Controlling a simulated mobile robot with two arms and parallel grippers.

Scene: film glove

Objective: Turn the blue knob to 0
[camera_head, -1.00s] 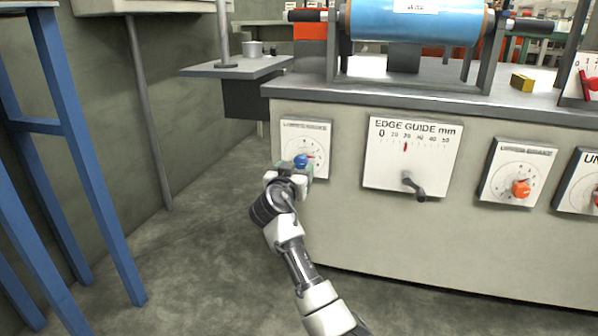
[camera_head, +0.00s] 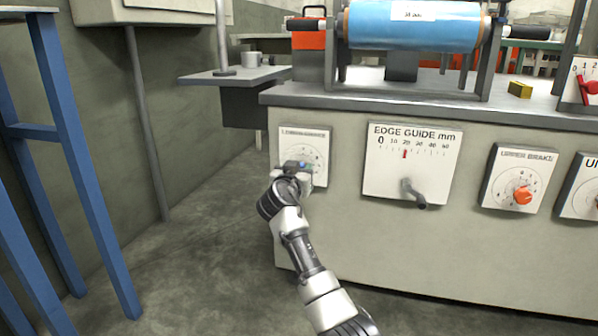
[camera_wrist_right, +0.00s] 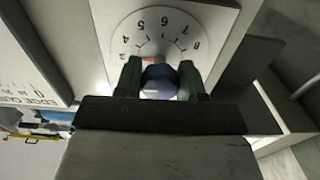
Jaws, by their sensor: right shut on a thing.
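The blue knob (camera_wrist_right: 159,82) sits on a white dial plate with numbers around it, on the left of the machine's front. In the head view the dial plate (camera_head: 316,143) shows above my right gripper (camera_head: 296,168), which covers most of the knob. In the right wrist view my right gripper (camera_wrist_right: 161,84) has its two green fingers on either side of the knob, shut on it. A red pointer mark shows just above the knob there, near the low visible numbers. The 0 on the dial is hidden or unreadable. My left gripper is not in view.
An edge guide panel (camera_head: 413,165) with a crank handle (camera_head: 413,194) is to the right of the dial. An orange knob (camera_head: 522,195) is on another plate further right. A small shelf (camera_head: 235,76) juts out above left. A blue frame (camera_head: 75,150) stands at left.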

